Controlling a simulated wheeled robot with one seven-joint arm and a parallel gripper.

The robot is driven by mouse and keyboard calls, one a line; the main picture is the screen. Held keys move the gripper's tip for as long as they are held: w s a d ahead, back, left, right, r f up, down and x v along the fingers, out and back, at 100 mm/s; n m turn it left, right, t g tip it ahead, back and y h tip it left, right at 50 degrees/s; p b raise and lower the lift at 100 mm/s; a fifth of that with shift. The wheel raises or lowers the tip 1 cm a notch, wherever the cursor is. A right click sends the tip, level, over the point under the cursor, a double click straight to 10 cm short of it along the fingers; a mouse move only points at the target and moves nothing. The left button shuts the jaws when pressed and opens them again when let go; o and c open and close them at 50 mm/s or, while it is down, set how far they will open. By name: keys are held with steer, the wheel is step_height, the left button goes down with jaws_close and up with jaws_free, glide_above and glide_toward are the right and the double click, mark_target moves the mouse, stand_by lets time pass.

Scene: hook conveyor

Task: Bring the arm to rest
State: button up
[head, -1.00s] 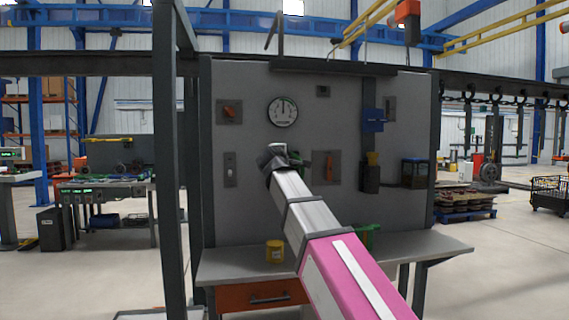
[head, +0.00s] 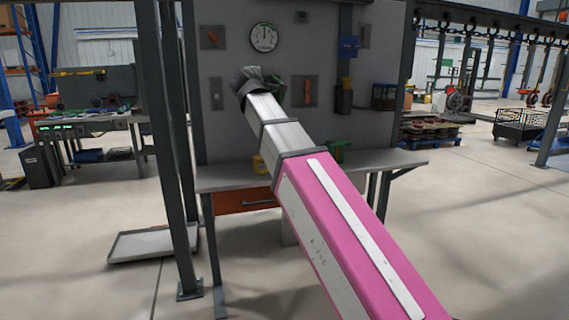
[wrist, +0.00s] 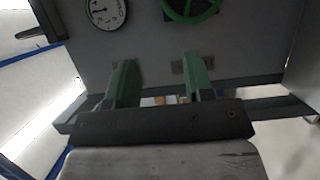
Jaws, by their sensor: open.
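My arm reaches up and away from the lower right in the head view, a pink and white link (head: 350,230) followed by silver links. At its far end my gripper (wrist: 160,75) is open in the wrist view, its two green fingers apart with nothing between them. In the head view the dark wrist end (head: 252,78) shows in front of the grey panel, below the gauge; the fingers are not clear there. The arm is stretched out over the bench.
The grey panel (head: 230,130) carries a round gauge (head: 263,37), switches and a green handwheel (wrist: 190,8). A dark post (head: 165,130) rises at the left. Open floor (head: 470,230) lies to the right.

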steer(key=s+d+f+m+g, duration=0.1)
steer(key=d+f+m+g, duration=0.35)
steer(key=f, duration=0.85)
steer(key=d+f+m+g+h, duration=0.15)
steer(key=d+f, duration=0.55)
steer(key=f, duration=0.7)
steer(key=s+d+f+m+g, duration=0.1)
steer(key=d+f+m+g, duration=0.15)
steer(key=d+f, duration=0.7)
steer(key=s+d+f+m+g+y, duration=0.1)
steer(key=s+d+f+m+g, duration=0.1)
steer(key=s+f, duration=0.4)
steer(key=s+d+f+m+g+y, duration=0.1)
steer(key=s+d+f+m+g, duration=0.2)
steer(key=s+f, duration=0.4)
steer(key=s+d+f+m+g+y, duration=0.1)
steer(key=s+f, duration=0.6)
steer(key=f, duration=1)
steer(key=d+m+g, duration=0.1)
steer(key=m+g, duration=0.1)
steer(key=g, duration=0.1)
steer(key=shift+s+d+f, duration=0.15)
steer(key=shift+d+f, duration=0.05)
steer(key=shift+f, duration=0.1)
steer(key=shift+g, duration=0.25)
